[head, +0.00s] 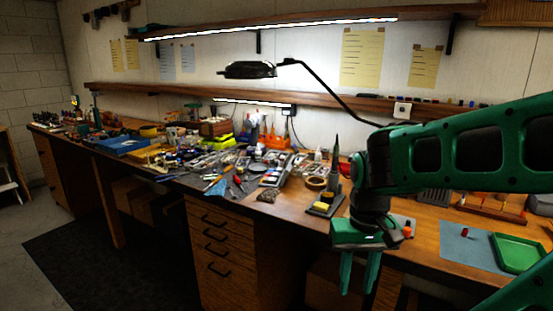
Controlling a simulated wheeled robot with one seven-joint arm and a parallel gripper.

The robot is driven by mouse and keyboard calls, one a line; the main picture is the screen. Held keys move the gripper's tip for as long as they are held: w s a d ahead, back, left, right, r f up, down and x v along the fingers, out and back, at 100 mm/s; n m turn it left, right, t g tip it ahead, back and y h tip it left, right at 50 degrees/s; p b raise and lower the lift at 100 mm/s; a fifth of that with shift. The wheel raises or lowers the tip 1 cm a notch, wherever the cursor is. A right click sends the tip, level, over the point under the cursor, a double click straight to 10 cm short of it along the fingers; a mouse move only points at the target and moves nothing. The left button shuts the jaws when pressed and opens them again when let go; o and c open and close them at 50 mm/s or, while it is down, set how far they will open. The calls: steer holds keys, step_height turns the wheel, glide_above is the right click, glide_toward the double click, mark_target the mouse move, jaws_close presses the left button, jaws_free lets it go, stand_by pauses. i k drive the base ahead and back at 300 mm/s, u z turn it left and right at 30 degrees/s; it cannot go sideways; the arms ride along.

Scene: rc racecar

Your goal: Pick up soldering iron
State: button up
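A dark, slim, pointed tool (335,162) stands upright on the workbench, left of my arm; it looks like the soldering iron, though it is small in view. A black base with a yellow sponge (323,206) lies just below it; I cannot tell whether the two are joined. My green gripper (358,287) points down in front of the bench's front edge, below and right of the tool and apart from it. Its two fingers are spread with nothing between them. My arm hides part of the bench behind it.
The wooden workbench (285,209) is cluttered with tools and parts left of the tool. A round brown bowl (315,183) sits close beside it. A black lamp (248,70) hangs above on a bent arm. A green tray (519,254) and grey mat (466,246) lie at right.

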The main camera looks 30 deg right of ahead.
mark_target(336, 147)
steer(key=z, duration=0.05)
steer(key=i, duration=1.15)
steer(key=z, duration=0.4)
